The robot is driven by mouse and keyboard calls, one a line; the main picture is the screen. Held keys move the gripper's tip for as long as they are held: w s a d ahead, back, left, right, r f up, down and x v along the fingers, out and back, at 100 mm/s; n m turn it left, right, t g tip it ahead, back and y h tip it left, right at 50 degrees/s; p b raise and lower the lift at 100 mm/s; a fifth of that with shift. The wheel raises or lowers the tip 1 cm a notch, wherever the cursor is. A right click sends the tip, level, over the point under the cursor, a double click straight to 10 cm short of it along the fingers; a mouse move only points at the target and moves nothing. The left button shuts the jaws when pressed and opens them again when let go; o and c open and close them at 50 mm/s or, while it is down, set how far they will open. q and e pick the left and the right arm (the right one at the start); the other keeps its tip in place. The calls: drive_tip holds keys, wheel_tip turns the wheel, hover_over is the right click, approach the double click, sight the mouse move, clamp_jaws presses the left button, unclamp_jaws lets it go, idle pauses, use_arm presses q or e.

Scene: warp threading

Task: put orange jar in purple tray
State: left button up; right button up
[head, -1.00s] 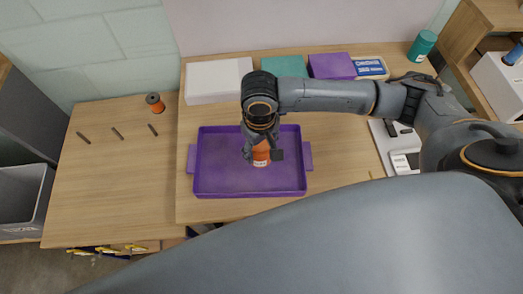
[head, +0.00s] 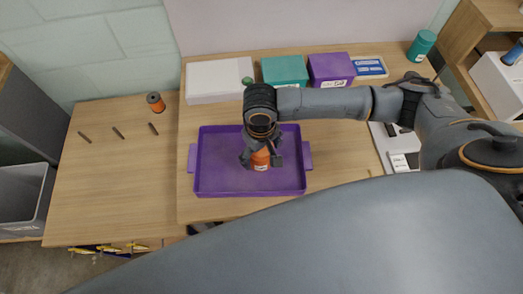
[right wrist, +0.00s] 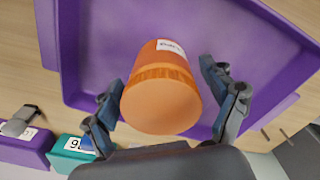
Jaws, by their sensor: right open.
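The orange jar (head: 261,161) stands in the purple tray (head: 220,180), right of the tray's middle. In the right wrist view the orange jar (right wrist: 162,92) shows its top and a white label, with the purple tray (right wrist: 95,60) floor around it. My right gripper (head: 262,158) is over the jar, partly hiding it in the head view. In the right wrist view my right gripper's fingers (right wrist: 162,85) are spread on both sides of the jar, with gaps to it. My left gripper is not in view.
Teal (head: 284,71) and purple (head: 331,69) boxes and a white box (head: 218,82) line the table's back. An orange spool (head: 155,102) and several dark pegs are on the left. The wooden table left of the tray is mostly clear.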

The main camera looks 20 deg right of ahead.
wheel_tip(320, 180, up, 12)
drive_tip(key=shift+a+r+b, duration=0.1)
drive_tip(key=shift+r+b, duration=0.05)
drive_tip(key=shift+b, duration=0.2)
